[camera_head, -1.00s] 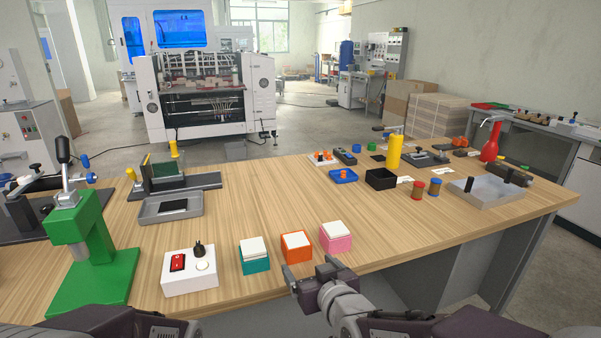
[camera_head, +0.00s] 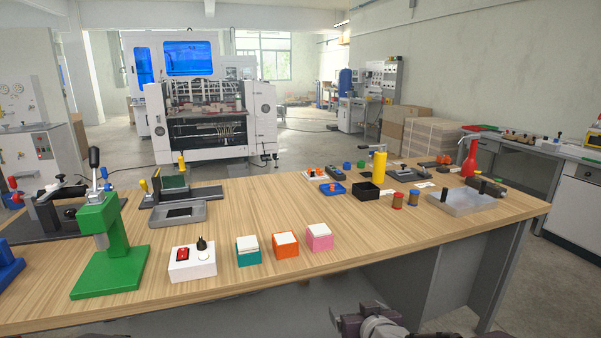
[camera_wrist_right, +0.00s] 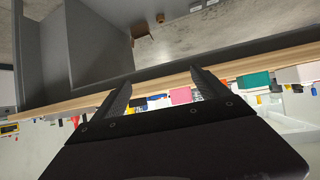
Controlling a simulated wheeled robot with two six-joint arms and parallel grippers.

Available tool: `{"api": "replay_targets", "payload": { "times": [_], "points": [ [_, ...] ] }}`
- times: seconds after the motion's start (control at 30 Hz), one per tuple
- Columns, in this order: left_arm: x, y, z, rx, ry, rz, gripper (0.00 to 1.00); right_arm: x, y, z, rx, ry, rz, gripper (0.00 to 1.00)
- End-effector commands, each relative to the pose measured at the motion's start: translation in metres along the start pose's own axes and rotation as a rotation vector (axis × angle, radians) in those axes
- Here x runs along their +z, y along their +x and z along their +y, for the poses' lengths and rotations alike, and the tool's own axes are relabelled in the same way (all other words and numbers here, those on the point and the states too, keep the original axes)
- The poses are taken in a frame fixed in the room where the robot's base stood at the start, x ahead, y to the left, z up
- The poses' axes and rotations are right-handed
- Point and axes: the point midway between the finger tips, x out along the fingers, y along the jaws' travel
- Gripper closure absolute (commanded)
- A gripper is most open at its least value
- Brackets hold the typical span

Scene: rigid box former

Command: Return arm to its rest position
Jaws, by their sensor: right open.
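My right gripper (camera_head: 362,318) is low at the bottom of the head view, in front of the table's near edge and below the tabletop. Its two fingers stand apart and hold nothing; in the right wrist view the open fingers (camera_wrist_right: 160,90) have an empty gap between them. The wrist view looks toward the table's edge (camera_wrist_right: 150,95) from below, tilted, with the pink box (camera_wrist_right: 181,96) and teal box (camera_wrist_right: 254,81) beyond. My left gripper is not in view.
The wooden table (camera_head: 250,215) bears a teal box (camera_head: 248,258), an orange box (camera_head: 286,254), a pink box (camera_head: 319,243), a white switch box (camera_head: 193,270) and a green press (camera_head: 110,270). A yellow bottle (camera_head: 379,167) stands farther back. The floor beyond is largely open.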

Motion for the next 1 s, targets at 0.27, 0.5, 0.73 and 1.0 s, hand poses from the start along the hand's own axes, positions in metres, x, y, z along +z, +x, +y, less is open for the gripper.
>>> {"api": "replay_targets", "payload": {
  "times": [0.27, 0.5, 0.73, 1.0],
  "points": [
    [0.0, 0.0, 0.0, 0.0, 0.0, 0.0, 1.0, 0.108, -0.019, 0.035, 0.045, 0.074, -0.405, 0.15],
    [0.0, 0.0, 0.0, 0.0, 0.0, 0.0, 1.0, 0.203, -0.084, 0.03, 0.041, 0.114, -0.854, 0.15],
    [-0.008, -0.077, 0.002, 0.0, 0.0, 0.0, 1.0, 0.147, -0.137, 0.029, 0.048, 0.133, -0.923, 0.15],
    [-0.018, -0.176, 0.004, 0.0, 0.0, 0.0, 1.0, 0.062, -0.188, 0.03, 0.047, 0.133, -0.921, 0.15]
  ]
}}
